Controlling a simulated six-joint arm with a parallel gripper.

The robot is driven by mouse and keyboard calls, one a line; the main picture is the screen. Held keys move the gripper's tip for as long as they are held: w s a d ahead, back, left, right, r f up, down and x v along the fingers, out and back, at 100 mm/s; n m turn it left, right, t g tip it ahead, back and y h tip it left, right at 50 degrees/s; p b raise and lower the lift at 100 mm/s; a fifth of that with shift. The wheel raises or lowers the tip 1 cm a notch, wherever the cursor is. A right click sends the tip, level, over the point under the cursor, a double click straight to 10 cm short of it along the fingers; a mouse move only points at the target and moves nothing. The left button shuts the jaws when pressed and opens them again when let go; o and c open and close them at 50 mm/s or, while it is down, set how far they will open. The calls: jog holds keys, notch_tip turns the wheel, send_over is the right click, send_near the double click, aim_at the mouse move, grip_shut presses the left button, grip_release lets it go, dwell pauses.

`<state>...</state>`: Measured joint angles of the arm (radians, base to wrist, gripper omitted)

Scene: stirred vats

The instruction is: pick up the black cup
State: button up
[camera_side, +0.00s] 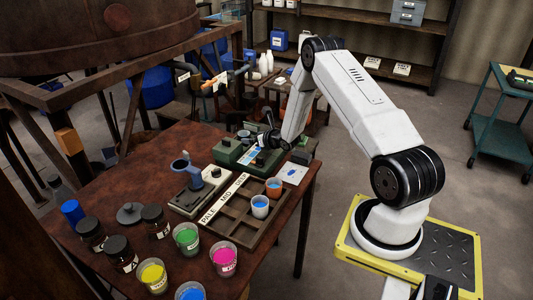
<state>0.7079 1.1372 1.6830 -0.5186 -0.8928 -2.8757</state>
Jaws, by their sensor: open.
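My gripper (268,138) is small and dark at the end of my white arm, above the green device (236,158) at the far side of the brown table. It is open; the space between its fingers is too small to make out. I cannot pick out a black cup with certainty; dark shapes near my gripper blend together. A white cup with blue inside (260,207) and an orange cup (274,188) stand upright in the wooden compartment tray (212,233), apart from my gripper.
Dark jars with black lids (119,250), a blue cylinder (72,212) and pots of green (187,239), pink (224,259) and yellow (153,276) stand at the table's near left. A grey scale-like device (191,195) sits left of the tray. A large vat (100,35) stands behind left.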

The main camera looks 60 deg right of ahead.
aim_at(248, 137)
jog(key=shift+x, duration=2.35)
jog(key=c, duration=1.2)
jog(key=shift+r, duration=0.1)
jog(key=shift+r, duration=0.1)
jog(key=shift+r, duration=0.85)
jog(key=s+a+r, duration=0.6)
jog(key=s+r, duration=0.5)
jog(key=s, duration=0.1)
jog(key=shift+s+a, duration=0.2)
jog(key=shift+a, duration=0.1)
